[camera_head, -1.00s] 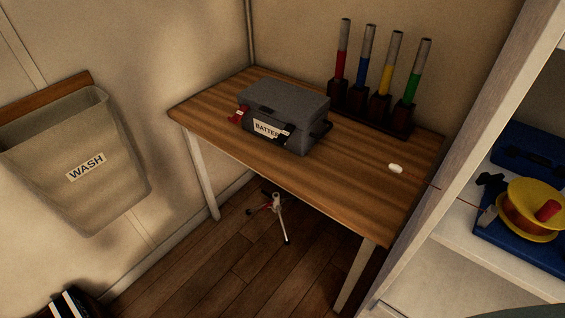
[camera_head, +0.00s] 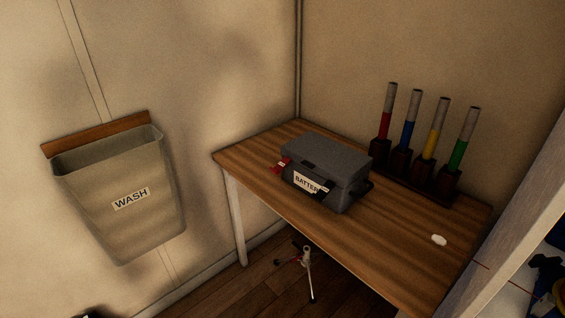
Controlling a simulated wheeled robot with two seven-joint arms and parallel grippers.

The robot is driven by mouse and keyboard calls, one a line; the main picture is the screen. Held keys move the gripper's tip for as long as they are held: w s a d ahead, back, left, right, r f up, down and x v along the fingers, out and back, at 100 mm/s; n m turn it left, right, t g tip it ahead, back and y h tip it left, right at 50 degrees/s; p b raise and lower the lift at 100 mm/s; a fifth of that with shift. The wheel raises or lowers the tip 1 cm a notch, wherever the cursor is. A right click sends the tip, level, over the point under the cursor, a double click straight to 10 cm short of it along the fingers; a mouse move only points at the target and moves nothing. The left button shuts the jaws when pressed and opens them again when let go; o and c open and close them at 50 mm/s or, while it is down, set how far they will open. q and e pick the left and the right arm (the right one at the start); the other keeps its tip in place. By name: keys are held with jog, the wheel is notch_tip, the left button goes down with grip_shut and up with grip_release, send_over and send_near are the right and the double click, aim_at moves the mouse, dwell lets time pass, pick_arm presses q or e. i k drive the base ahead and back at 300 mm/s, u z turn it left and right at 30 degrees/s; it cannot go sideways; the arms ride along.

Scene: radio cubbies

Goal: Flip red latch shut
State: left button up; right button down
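A grey battery box (camera_head: 327,167) with a closed-looking lid stands on the wooden table in the corner. A label reading "BATTER" with its end partly hidden is on its front. A red latch (camera_head: 282,165) sticks out at the box's left end, but it is too small to tell its exact position. A dark handle or latch shows at the right end. Neither of my grippers is in view.
The wooden table (camera_head: 400,243) has bare room at its front right, with a small white object (camera_head: 439,240). A rack holds red, blue, yellow and green-banded tubes (camera_head: 458,152) behind. A WASH bin (camera_head: 118,225) hangs on the left wall. A shelf post (camera_head: 510,235) stands right.

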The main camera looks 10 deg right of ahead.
aim_at(284, 162)
jog(key=z, duration=0.05)
jog(key=k, duration=0.55)
jog(key=u, duration=0.9)
jog(key=i, duration=1.1)
jog(key=z, duration=0.5)
